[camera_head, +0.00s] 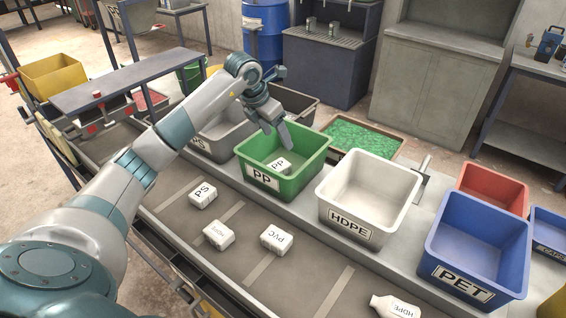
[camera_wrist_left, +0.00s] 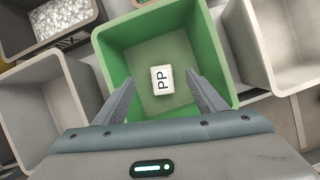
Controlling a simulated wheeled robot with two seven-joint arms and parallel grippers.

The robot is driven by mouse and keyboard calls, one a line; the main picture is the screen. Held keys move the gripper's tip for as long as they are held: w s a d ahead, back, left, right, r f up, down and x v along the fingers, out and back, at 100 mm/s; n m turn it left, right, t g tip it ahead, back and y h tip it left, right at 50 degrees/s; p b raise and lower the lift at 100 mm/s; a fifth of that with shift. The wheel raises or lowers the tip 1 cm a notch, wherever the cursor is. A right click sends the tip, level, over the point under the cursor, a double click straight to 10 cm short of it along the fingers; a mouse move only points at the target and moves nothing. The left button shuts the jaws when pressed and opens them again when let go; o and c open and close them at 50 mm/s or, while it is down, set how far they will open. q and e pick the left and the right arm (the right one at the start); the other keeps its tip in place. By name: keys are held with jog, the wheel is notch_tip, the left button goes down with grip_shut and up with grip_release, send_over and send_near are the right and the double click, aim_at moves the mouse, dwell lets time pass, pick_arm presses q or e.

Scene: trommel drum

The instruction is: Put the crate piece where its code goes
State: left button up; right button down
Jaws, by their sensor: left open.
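A white piece marked PP (camera_head: 279,165) lies inside the green crate labelled PP (camera_head: 263,179). In the left wrist view the PP piece (camera_wrist_left: 162,80) rests on the floor of the green crate (camera_wrist_left: 124,70). My left gripper (camera_head: 285,140) is over the green crate, its fingers pointing down into it. In the left wrist view the fingers (camera_wrist_left: 158,95) are spread apart, with the piece beyond them and nothing held. My right gripper shows in neither view.
White pieces marked PS (camera_head: 203,195), HDPE (camera_head: 218,235) and PVC (camera_head: 276,240) lie on the belt, with an HDPE bottle (camera_head: 394,306) at lower right. A white HDPE crate (camera_head: 348,229) and blue PET crate (camera_head: 462,272) stand right. A grey PS crate (camera_head: 215,142) stands left.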

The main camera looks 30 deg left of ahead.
pick_arm(q)
jog(key=b+v, duration=0.4)
jog(key=v, duration=1.3)
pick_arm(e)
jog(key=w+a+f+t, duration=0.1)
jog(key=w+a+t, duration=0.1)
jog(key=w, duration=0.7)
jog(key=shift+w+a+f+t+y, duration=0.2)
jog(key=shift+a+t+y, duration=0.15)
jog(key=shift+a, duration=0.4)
pick_arm(q)
jog(key=shift+s+f, duration=0.1)
jog(key=shift+s, duration=0.05)
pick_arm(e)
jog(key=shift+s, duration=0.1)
